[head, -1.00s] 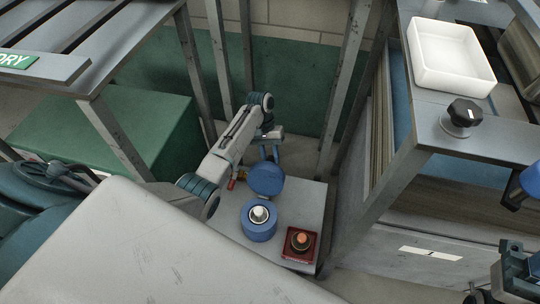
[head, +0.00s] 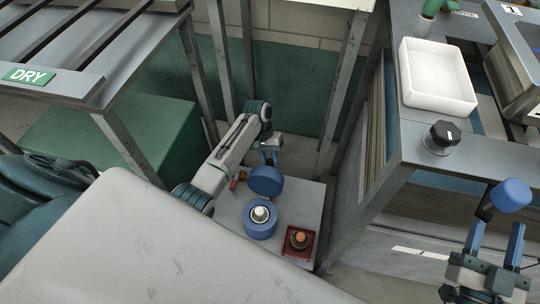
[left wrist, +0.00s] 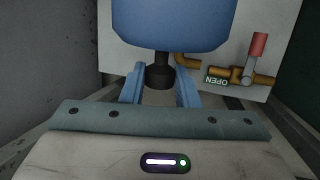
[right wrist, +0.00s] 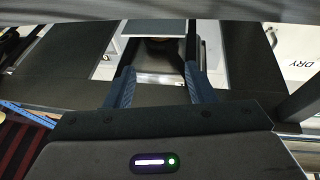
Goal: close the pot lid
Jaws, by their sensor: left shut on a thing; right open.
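The blue pot (head: 261,231) stands on a low grey stand, with a white round piece showing in its top. The blue lid (head: 265,182) is tilted just behind the pot, apart from its mouth. My left gripper (head: 269,158) is shut on the lid's black knob; in the left wrist view the lid (left wrist: 172,24) hangs beyond the fingers, with the knob (left wrist: 160,77) between them. My right gripper (head: 496,236) is open at the lower right, far from the pot; its spread fingers also show in the right wrist view (right wrist: 158,75).
A red tray (head: 312,251) with an orange-topped piece stands right of the pot. A red-handled valve (left wrist: 258,45) is near the lid. A rack with a white bin (head: 440,100) and black knob (head: 441,137) stands right. A blue-ended black-stemmed thing (head: 512,194) is above my right gripper.

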